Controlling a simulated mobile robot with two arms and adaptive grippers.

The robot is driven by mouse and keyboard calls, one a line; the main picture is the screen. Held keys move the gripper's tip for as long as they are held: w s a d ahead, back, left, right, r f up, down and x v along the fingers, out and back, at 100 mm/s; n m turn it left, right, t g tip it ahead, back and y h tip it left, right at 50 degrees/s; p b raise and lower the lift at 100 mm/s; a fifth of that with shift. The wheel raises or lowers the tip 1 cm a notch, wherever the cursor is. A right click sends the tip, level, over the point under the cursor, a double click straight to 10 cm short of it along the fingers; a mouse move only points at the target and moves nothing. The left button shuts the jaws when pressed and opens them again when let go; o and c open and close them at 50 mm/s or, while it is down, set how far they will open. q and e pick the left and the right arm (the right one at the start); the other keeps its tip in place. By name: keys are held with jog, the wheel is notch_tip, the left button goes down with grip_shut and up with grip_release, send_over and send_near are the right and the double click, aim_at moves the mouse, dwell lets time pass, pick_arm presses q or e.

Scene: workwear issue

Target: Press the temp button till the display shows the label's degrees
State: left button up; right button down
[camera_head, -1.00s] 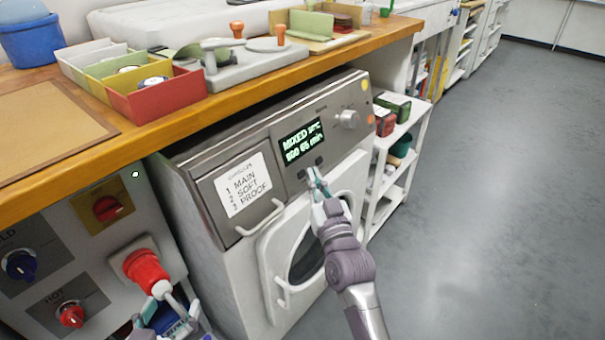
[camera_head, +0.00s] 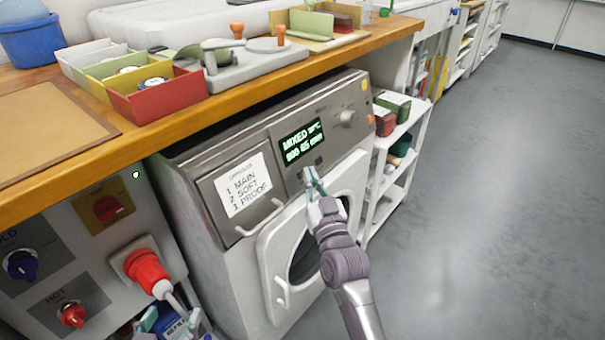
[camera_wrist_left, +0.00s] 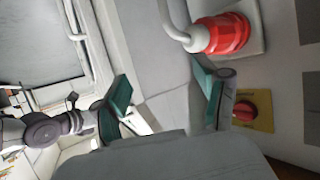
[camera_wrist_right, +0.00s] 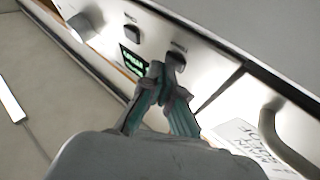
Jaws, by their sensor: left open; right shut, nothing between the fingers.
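The washing machine's display (camera_head: 302,142) is lit green; it reads MIXED and a degree figure too small to read surely, with a line of minutes below. Two dark buttons sit under it: the right one (camera_head: 319,161) is clear, the left one is covered by my right gripper (camera_head: 310,178). The right wrist view shows both, one clear (camera_wrist_right: 132,33) and one at the fingertips (camera_wrist_right: 176,56). My right gripper is shut and empty; I cannot tell whether it touches that button. My left gripper (camera_wrist_left: 165,97) is open and empty, low by the left cabinet. I cannot make out a label with degrees.
A drawer card (camera_head: 243,185) reads MAIN, SOFT, PROOF. A round knob (camera_head: 347,118) is right of the display. A red plug (camera_head: 146,270) sticks out near my left gripper. The wooden worktop (camera_head: 270,74) overhangs the machine. The floor at right is clear.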

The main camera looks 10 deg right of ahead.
jog(key=shift+w+a, duration=0.15)
jog(key=shift+w, duration=0.05)
dwell(0.6)
jog(key=shift+s+d+r+p, duration=0.1)
jog(key=shift+s+d+p, duration=0.25)
jog(key=shift+p, duration=0.2)
pick_arm(q)
jog(key=s+a+f+g+y, duration=0.1)
jog(key=s+a+f+g, duration=0.1)
jog(key=s+f+g, duration=0.2)
jog(key=shift+s+f, duration=0.25)
jog(key=shift+f, duration=0.05)
pick_arm(e)
jog(key=shift+s+d, duration=0.1)
jog(key=shift+s, duration=0.15)
pick_arm(q)
jog(key=shift+p, duration=0.3)
pick_arm(e)
jog(key=shift+r, duration=0.1)
